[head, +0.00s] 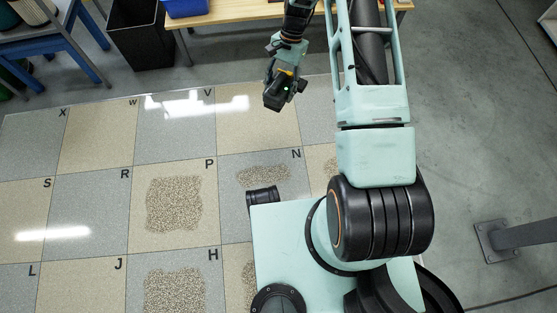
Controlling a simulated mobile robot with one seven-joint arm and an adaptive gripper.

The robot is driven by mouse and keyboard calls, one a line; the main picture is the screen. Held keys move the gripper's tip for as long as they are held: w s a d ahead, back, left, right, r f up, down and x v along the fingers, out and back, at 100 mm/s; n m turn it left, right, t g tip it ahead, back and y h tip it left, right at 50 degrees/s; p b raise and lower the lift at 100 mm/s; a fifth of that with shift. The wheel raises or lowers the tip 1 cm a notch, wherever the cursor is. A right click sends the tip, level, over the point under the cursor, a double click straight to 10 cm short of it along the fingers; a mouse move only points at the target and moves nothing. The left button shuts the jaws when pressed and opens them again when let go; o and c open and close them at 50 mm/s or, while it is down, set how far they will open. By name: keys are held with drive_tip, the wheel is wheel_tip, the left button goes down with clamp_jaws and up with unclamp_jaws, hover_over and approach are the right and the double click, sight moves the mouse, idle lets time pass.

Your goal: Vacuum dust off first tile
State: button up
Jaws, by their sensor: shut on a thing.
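My gripper (284,90) hangs near the top centre of the head view, shut on a dark handheld tool with a small green light, apparently the vacuum (275,97). Its jaws are small and partly hidden by the tool. Tan, grainy dust covers much of tile P (174,204). A smaller dust patch (263,175) lies on tile N, just above a black cylinder. More dust lies on tile H (174,289). Two further patches (325,166) (248,282) are partly hidden by my body. Which tile counts as first cannot be told.
Tiles R (92,220), S and J look bare. A wooden table (235,12) with a blue bin (186,7) stands at the back. A black bin (140,38) and a blue-framed bench (50,45) stand at the upper left. A grey post base (495,240) is at the right.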

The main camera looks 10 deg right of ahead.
drive_tip(key=s+f+m+t, duration=0.1)
drive_tip(key=s+f+m, duration=0.2)
drive_tip(key=f, duration=0.7)
drive_tip(key=s+a+f+m+t+y, duration=0.1)
drive_tip(key=s+f+m, duration=0.3)
drive_tip(key=f, duration=0.5)
drive_tip(key=s+a+f+m+t, duration=0.1)
drive_tip(key=s+f+m, duration=0.3)
drive_tip(key=f, duration=0.6)
drive_tip(key=shift+s+f+t+y, duration=0.3)
drive_tip(key=shift+s+f+y, duration=0.1)
drive_tip(key=shift+s, duration=0.5)
